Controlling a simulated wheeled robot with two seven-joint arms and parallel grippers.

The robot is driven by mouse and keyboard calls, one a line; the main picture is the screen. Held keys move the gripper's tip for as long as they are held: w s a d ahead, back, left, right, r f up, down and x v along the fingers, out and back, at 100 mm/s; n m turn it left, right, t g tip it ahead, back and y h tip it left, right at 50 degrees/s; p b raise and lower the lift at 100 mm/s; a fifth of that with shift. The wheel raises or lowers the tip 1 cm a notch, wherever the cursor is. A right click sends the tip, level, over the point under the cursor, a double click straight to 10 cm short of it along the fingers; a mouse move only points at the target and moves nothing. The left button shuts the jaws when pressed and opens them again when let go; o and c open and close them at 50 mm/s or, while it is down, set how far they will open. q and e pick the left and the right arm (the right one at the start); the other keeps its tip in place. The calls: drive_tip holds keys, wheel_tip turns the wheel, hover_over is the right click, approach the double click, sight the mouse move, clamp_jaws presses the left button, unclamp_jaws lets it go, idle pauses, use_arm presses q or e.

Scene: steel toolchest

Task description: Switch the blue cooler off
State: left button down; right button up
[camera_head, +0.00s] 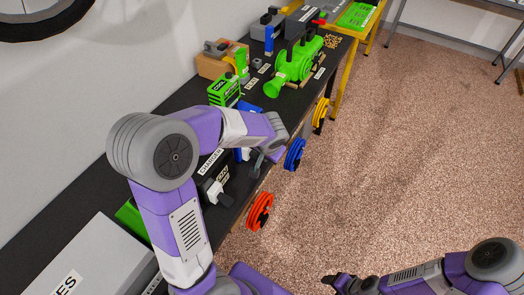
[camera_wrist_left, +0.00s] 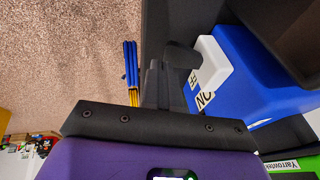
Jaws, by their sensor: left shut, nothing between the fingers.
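The blue cooler (camera_wrist_left: 240,62) fills the right of the left wrist view. A white plate (camera_wrist_left: 211,66) on it carries partly visible ON and OFF lettering. A dark lever-like piece (camera_wrist_left: 184,57) sticks out beside the plate; its exact setting is unclear. My left gripper (camera_wrist_left: 160,72) is shut and empty, its fingertips close beside that piece; I cannot tell whether they touch. In the head view the left gripper (camera_head: 256,164) is at the bench's front edge, and the cooler is mostly hidden by my arm. My right gripper (camera_head: 332,280) is low at the bottom, away from the bench.
A black box marked DANGER (camera_head: 210,163) with a white switch fitting (camera_head: 211,190) stands nearer me. A green machine (camera_head: 299,62) and a green box (camera_head: 224,91) stand farther along. Orange (camera_head: 259,211) and blue (camera_head: 295,154) reels line the bench front. Open floor lies right.

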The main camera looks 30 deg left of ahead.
use_arm(q)
drive_tip(key=shift+r, duration=0.55)
drive_tip(key=shift+d+r+p, duration=0.1)
drive_tip(key=shift+r+p, duration=0.05)
drive_tip(key=shift+p, duration=0.2)
drive_tip(key=s+d+r+p, duration=0.2)
drive_tip(key=d+r+p, duration=0.2)
drive_tip(key=d+r, duration=0.3)
drive_tip(key=v, duration=0.4)
drive_tip(key=shift+w, duration=0.2)
drive_tip(key=shift+a, duration=0.1)
